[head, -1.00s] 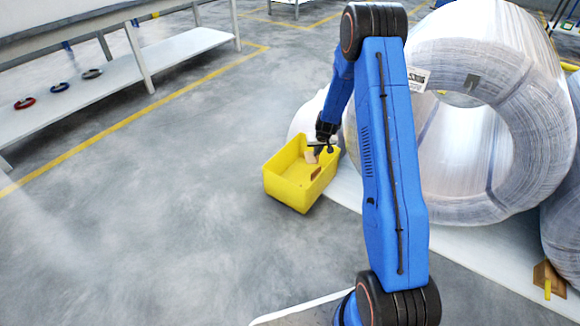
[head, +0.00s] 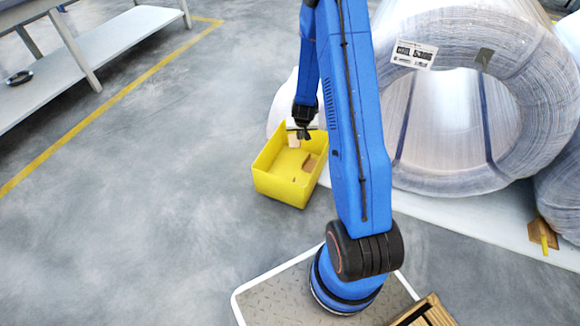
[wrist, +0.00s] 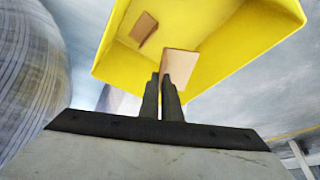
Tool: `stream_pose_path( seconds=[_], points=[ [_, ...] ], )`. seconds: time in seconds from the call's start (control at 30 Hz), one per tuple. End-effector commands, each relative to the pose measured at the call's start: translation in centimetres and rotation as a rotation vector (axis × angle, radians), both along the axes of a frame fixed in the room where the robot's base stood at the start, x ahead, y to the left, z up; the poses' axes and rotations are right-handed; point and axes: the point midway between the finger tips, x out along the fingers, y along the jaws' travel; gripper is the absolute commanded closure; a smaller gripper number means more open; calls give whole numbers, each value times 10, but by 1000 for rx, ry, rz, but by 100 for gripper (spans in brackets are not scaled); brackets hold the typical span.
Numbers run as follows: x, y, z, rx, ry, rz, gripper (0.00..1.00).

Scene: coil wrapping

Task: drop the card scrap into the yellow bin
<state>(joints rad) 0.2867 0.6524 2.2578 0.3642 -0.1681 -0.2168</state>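The yellow bin (head: 277,185) stands on the floor, open at the top. It also fills the upper part of the wrist view (wrist: 225,55). My gripper (head: 304,133) is over the bin's far side, pointing down. In the wrist view its two fingers (wrist: 165,80) are close together, shut on a tan card scrap (wrist: 180,66). That held scrap also shows in the head view (head: 293,141), just below the fingers. A second brown card piece (wrist: 143,28) lies inside the bin, and the head view shows it too (head: 309,162).
Large wrapped coils (head: 445,110) stand on a white strip behind and right of the bin. A grey shelf bench (head: 110,50) is at the upper left. A wooden block with a yellow part (head: 543,233) lies at the right. Floor left of the bin is clear.

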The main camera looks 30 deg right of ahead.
Motion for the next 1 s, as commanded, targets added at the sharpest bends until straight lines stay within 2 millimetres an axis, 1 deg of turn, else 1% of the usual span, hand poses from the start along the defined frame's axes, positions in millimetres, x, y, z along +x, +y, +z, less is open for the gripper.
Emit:
stream_pose_path(
  seconds=[0.03,0.2,0.4,0.6,0.87,0.97,1.0],
  points=[
    [-1,0,-6,1,3,1,100],
    [-1,1,-25,2,2,1,100],
    [0,1,-42,1,2,1,100],
    [0,1,-50,1,1,0,100],
    [0,1,-51,2,0,1,100],
    [0,1,-51,2,0,2,80],
    [0,1,-51,2,0,2,75]
  ],
)
